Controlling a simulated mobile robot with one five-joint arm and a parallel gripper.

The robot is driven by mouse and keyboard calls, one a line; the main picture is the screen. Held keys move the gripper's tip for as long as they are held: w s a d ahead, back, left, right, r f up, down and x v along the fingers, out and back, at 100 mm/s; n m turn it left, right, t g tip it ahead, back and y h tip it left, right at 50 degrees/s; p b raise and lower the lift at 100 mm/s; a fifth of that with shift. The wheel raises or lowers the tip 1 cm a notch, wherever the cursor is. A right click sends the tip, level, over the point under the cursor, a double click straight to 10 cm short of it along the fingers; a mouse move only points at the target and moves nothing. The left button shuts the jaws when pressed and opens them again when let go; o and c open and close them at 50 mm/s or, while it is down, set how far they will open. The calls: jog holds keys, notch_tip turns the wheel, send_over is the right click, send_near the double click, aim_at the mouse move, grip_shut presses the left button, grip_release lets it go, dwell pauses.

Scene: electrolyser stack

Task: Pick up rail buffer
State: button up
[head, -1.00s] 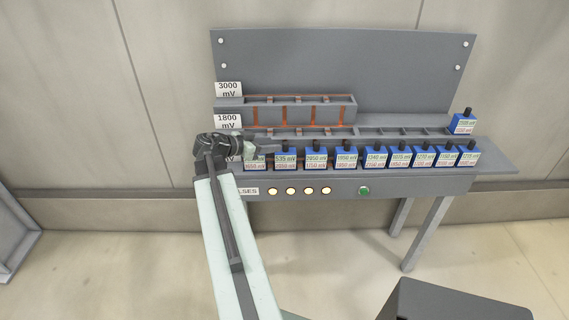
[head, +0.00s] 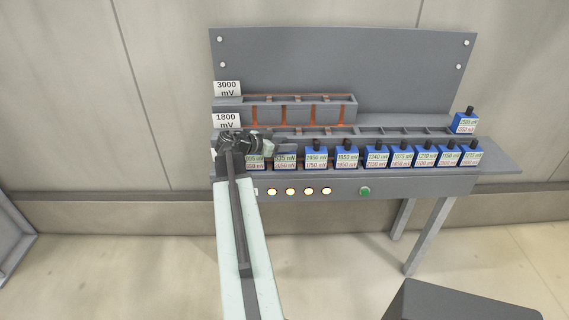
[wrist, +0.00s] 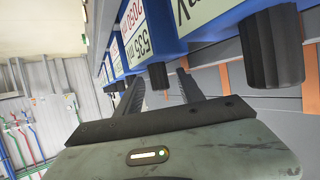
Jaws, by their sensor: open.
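Several blue boxes with black knobs and mV labels stand in a row on the bench; no label reads rail buffer, so I cannot tell which one it is. My gripper (head: 284,145) is open at the left end of the row, over the box reading 535 mV (head: 285,161). My arm hides that box's knob and part of the box left of it (head: 255,162). In the wrist view, the 535 mV box (wrist: 138,42) shows its knob (wrist: 158,76) between the two open fingers (wrist: 161,80). I cannot tell whether they touch it.
Another blue box (head: 465,123) stands apart at the upper right. Behind the row is a slotted rack (head: 355,112) with 3000 mV (head: 227,89) and 1800 mV (head: 227,121) signs. Lit round lamps (head: 290,191) and a green button (head: 365,191) line the bench front.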

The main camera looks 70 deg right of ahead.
grip_shut()
dwell(1.3)
